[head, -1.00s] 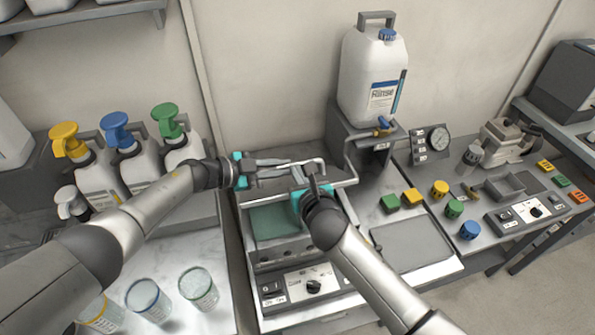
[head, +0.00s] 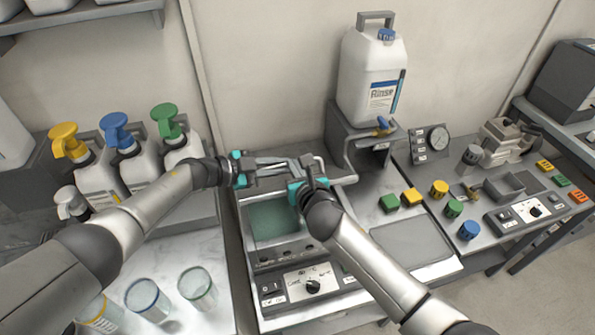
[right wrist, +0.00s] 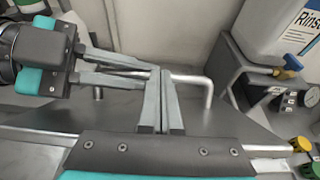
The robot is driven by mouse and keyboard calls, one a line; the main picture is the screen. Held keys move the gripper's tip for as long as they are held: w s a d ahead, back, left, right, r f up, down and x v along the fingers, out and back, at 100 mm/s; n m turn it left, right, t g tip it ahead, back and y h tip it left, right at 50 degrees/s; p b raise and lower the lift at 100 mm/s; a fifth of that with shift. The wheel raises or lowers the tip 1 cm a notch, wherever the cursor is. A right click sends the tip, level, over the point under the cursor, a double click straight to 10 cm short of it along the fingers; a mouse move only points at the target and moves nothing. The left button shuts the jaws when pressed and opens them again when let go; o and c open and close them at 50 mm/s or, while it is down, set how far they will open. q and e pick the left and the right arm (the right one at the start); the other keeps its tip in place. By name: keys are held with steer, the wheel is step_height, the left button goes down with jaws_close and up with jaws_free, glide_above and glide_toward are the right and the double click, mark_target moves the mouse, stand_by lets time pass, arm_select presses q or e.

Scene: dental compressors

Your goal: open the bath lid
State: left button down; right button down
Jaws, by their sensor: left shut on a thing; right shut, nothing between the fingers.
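The grey bath lid (head: 346,181) stands raised at the back of the bath (head: 272,218), whose green inside shows in front of it. The lid's metal bar handle (right wrist: 209,92) also shows in the right wrist view. My left gripper (head: 300,164) comes in from the left and is shut on the handle; its fingers lie along the bar in the right wrist view (right wrist: 150,78). My right gripper (head: 308,168) is shut and empty, its fingertips close to the handle and the left fingertips. The right gripper hides part of the lid; I cannot tell whether it touches.
A white rinse jug (head: 373,80) stands on a grey stand right of the lid. Pump bottles (head: 125,160) stand behind my left arm, and glass beakers (head: 197,288) stand in front. Coloured caps (head: 440,188) and a control box (head: 530,212) lie right.

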arm_select(q)
steer(key=c, duration=0.8)
jaws_free()
steer(key=shift+s+d+f, duration=0.1)
steer(key=shift+s+f, duration=0.15)
steer(key=shift+s, duration=0.15)
steer(key=shift+c, duration=0.2)
arm_select(e)
steer(key=shift+w+d, duration=0.1)
